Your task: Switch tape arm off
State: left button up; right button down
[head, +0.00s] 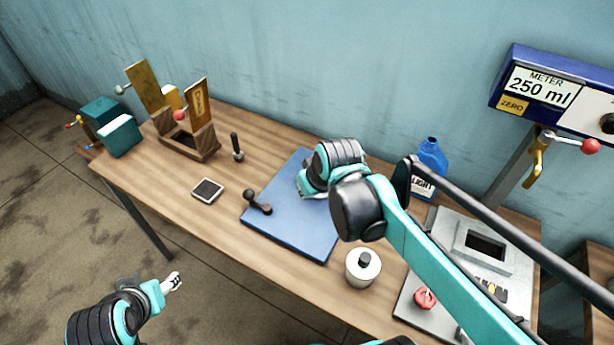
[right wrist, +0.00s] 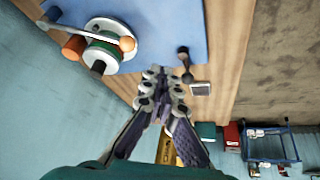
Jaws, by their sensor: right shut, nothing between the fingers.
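In the right wrist view, a device with a white disc, a green reel and a metal arm (right wrist: 80,22) with orange-brown knobs lies at the upper left on the blue mat; I take it for the tape device. In the head view my right arm covers that spot. My right gripper (right wrist: 163,86) is shut and empty, apart from the device and to its right in the wrist view. Whether the tape arm is on or off cannot be told. My left gripper (head: 174,282) hangs off the table's front left side; its finger opening is too small to read.
On the table are a dark lever piece (head: 260,205) on the blue mat (head: 308,237), a grey square tile (head: 207,190), an upright lever (head: 237,147), a wooden holder (head: 190,150), a white jar (head: 363,267) and a blue bottle (head: 431,158). A metal station (head: 452,236) stands right.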

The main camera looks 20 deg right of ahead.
jog(key=w+d+f+n+g+p, duration=0.1)
jog(key=w+d, duration=0.1)
jog(key=w, duration=0.5)
jog(key=w+d+f+n+y+p, duration=0.1)
jog(key=w+d, duration=0.2)
jog(key=w, duration=0.3)
jog(key=shift+w+d+g, duration=0.25)
jog(key=shift+w+g, duration=0.15)
jog(key=shift+f, duration=0.1)
jog(key=b+x, duration=0.2)
jog(key=x, duration=0.8)
jog(key=shift+f+b, duration=0.15)
jog(key=shift+b, duration=0.25)
jog(key=s, duration=0.1)
jog(key=s+d, duration=0.1)
jog(key=s, duration=0.1)
jog(key=shift+s+f, duration=0.1)
jog(key=shift+s, duration=0.05)
jog(key=shift+s+d+b, duration=0.15)
jog(key=shift+s+b, duration=0.05)
jog(key=shift+b, duration=0.1)
jog(key=shift+f, duration=0.1)
jog(key=shift+s, duration=0.15)
